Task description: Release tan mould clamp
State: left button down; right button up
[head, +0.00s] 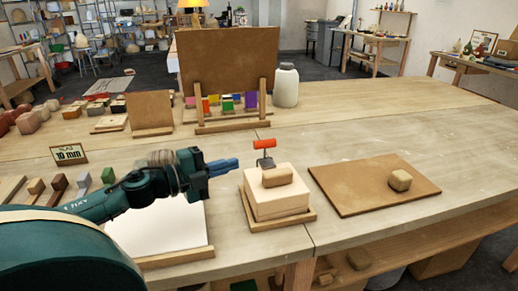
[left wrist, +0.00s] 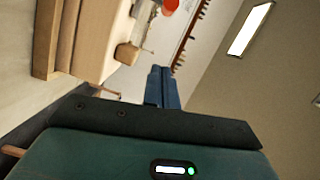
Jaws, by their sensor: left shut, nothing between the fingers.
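The cream mould block (head: 277,200) sits on a small wooden tray (head: 285,224) near the table's front edge. On its top are a tan piece (head: 277,176) and a grey upright stem with an orange handle (head: 264,143), which looks like the clamp. My left gripper (head: 236,163) has blue fingers. It is shut and empty, to the left of the mould and handle and apart from them. In the left wrist view the shut fingers (left wrist: 162,84) point past the mould (left wrist: 95,35); the orange handle (left wrist: 170,4) is cut off at the top edge. My right gripper is not in view.
A brown board (head: 350,198) with a tan lump (head: 400,180) lies to the right. A white sheet (head: 150,235) lies under my left arm. A large brown panel (head: 228,62) and a white jar (head: 285,88) stand behind. The table between is clear.

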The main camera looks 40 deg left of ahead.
aim_at(266, 165)
pick_arm(q)
jog(key=shift+w, duration=0.1)
jog(key=shift+r+x, duration=0.15)
jog(key=shift+x, duration=1.85)
jog(key=shift+r+x, duration=0.1)
jog(key=shift+x, duration=2.7)
jog(key=shift+w+a+f, duration=0.2)
jog(key=shift+w+a, duration=0.3)
jog(key=shift+a, duration=0.05)
jog(key=shift+w+a+f, duration=0.25)
jog(key=shift+w+a, duration=0.25)
jog(key=shift+a, duration=0.05)
jog(key=shift+w+a+f, duration=0.15)
jog(key=shift+w+a, duration=0.1)
jog(key=shift+a, duration=0.1)
jog(key=shift+a, duration=0.15)
